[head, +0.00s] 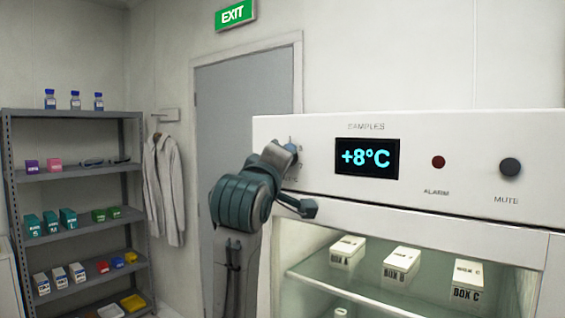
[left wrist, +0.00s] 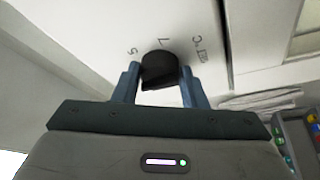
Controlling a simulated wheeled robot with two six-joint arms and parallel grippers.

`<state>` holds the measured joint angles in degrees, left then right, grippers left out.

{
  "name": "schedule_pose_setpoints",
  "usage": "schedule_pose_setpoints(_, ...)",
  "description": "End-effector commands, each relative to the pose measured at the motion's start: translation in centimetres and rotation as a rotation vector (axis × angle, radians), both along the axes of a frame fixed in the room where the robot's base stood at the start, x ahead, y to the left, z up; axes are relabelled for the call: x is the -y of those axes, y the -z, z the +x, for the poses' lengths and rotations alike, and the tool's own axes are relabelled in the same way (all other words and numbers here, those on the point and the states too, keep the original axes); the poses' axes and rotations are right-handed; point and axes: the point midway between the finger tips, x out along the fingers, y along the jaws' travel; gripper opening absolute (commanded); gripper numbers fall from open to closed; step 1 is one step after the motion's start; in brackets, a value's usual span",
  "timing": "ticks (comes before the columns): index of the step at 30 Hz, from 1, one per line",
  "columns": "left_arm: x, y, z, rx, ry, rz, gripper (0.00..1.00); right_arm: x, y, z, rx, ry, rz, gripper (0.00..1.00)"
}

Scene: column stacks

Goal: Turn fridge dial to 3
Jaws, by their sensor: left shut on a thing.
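The fridge dial (left wrist: 160,68) is a dark round knob on the white panel, seen in the left wrist view. My left gripper (left wrist: 161,80) has one finger on each side of it and is shut on it. Marks 5 and 7 and a "SET °C" label show on the panel around it; other marks are hidden. I cannot tell which mark the dial points to. In the head view my left gripper (head: 291,148) is at the left end of the fridge panel (head: 322,150) and hides the dial. The display (head: 367,158) reads +8°C. My right gripper is not in view.
Below, white boxes (head: 402,259) stand on a glass shelf inside the fridge. A shelf rack (head: 78,174) and a hanging coat (head: 164,190) are at the left.

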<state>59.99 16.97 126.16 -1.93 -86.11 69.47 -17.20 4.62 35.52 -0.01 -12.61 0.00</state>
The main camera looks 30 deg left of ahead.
Motion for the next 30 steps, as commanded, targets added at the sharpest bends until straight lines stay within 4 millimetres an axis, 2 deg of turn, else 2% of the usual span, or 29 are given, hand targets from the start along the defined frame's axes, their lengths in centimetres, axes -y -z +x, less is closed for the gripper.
schedule_pose_setpoints(17,0.02,-0.11,-0.01,0.000,0.000,-0.031,0.16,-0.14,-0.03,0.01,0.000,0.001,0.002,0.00)
schedule_pose_setpoints(18,0.01,-0.10,-0.01,-0.001,0.001,-0.030,0.46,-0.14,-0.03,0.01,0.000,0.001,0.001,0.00)
schedule_pose_setpoints(20,0.01,-0.10,-0.01,-0.001,0.001,-0.030,0.58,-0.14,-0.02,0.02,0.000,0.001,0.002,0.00)
schedule_pose_setpoints(30,0.08,0.04,-0.23,-0.001,0.001,-0.029,0.60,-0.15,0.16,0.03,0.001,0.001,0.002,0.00)
